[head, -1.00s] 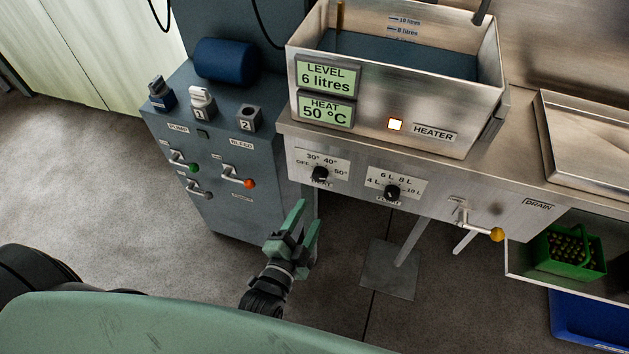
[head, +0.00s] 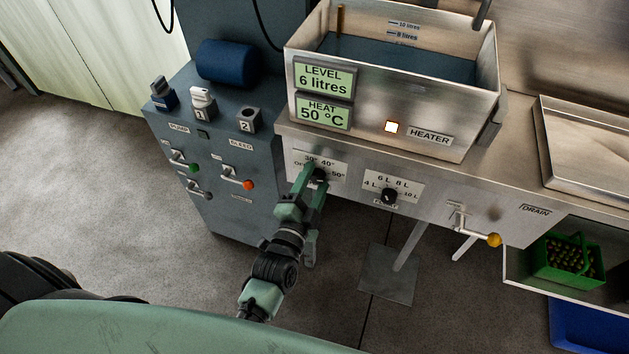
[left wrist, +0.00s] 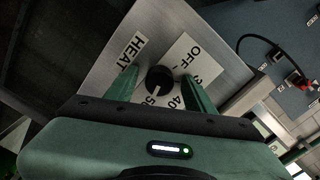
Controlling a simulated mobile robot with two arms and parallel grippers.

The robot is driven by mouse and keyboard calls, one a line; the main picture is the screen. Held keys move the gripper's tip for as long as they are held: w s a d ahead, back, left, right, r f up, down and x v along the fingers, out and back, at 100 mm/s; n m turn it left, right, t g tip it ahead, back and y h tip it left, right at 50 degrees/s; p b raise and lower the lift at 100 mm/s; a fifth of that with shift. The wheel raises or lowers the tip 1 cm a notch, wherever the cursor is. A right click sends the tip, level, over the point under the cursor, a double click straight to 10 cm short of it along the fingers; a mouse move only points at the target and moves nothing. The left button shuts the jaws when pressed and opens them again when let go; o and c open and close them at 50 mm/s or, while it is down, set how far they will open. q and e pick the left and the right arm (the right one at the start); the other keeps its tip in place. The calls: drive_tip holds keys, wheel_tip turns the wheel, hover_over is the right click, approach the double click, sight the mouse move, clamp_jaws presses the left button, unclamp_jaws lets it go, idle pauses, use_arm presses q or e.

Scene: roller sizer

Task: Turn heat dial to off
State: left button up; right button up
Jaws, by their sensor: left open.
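The heat dial (head: 319,175) is a small black knob on the front panel under the tank, with a white scale plate (head: 331,160) marked OFF, 30°, 40° and 50°. In the left wrist view the heat dial (left wrist: 159,80) has its white pointer line towards the 50 mark. My left gripper (head: 313,180) is open, with its green fingers at the dial. In the left wrist view my left gripper (left wrist: 160,82) has one finger on each side of the knob, with gaps showing. The heat display (head: 323,113) reads 50 °C. My right gripper is out of view.
The lit heater lamp (head: 391,127) is on the tank front. A second black dial (head: 389,196) for litres is to the right, then a yellow-tipped drain lever (head: 493,240). The blue-grey pump cabinet (head: 222,215) with levers stands left.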

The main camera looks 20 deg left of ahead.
use_arm(q)
clamp_jaws()
